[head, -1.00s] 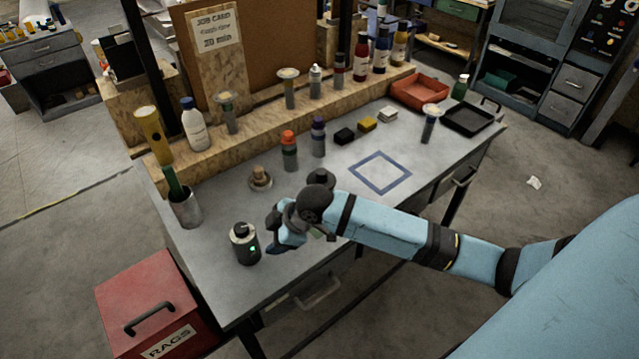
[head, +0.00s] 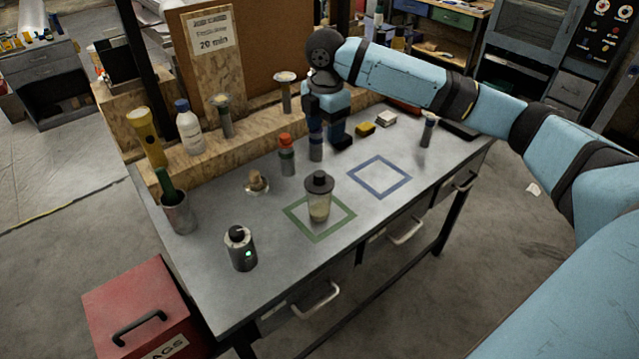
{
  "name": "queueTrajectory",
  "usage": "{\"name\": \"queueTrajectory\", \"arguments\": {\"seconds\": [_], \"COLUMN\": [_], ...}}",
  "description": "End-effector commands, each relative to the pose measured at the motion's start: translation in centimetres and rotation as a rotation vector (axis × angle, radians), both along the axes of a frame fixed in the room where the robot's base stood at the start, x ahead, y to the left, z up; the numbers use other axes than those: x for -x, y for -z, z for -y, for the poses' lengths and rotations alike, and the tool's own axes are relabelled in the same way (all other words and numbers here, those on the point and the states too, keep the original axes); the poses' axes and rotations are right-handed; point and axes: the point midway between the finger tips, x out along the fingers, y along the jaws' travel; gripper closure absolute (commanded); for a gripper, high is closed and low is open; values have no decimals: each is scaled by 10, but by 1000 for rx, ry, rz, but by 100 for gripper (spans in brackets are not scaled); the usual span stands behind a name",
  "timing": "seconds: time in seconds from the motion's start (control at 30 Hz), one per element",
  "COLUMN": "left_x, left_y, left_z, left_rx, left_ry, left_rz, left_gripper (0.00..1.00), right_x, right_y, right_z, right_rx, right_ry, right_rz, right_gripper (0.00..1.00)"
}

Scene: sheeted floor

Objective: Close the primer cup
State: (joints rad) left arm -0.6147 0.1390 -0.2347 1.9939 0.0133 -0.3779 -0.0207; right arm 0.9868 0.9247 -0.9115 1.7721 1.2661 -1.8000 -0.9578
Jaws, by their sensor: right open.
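The cup (head: 319,208) is clear with yellowish contents and stands upright inside the green square outline (head: 293,217) on the grey bench. A dark lid (head: 319,182) with a knob sits on its top; I cannot tell whether it is fully seated. My right gripper (head: 326,138) is open, points down and is behind the cup, apart from it. Its fingers are at a bottle (head: 315,153) whose top they hide; I cannot tell whether they touch it. My left gripper is out of view.
An orange-capped bottle (head: 286,157) stands left of my gripper. A yellow block (head: 365,129) and a white block (head: 386,119) lie to its right. A dark canister (head: 240,250) with a green light stands at front left. The blue square outline (head: 379,195) is empty.

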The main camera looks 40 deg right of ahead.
Motion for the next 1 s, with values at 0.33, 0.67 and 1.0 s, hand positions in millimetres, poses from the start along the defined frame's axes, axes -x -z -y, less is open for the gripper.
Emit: {"name": "queueTrajectory", "arguments": {"seconds": [0.33,0.67,1.0], "left_x": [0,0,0], "left_y": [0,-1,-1], "left_z": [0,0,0], "left_rx": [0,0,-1], "left_ry": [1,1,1], "left_rz": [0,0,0], "left_gripper": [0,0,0], "right_x": [0,0,-1], "right_y": [4,63,87], "right_z": [0,-1,-1], "right_rx": [0,0,0], "right_ry": [1,1,0], "right_rz": [-1,-3,1], "right_gripper": [39,39,39]}}
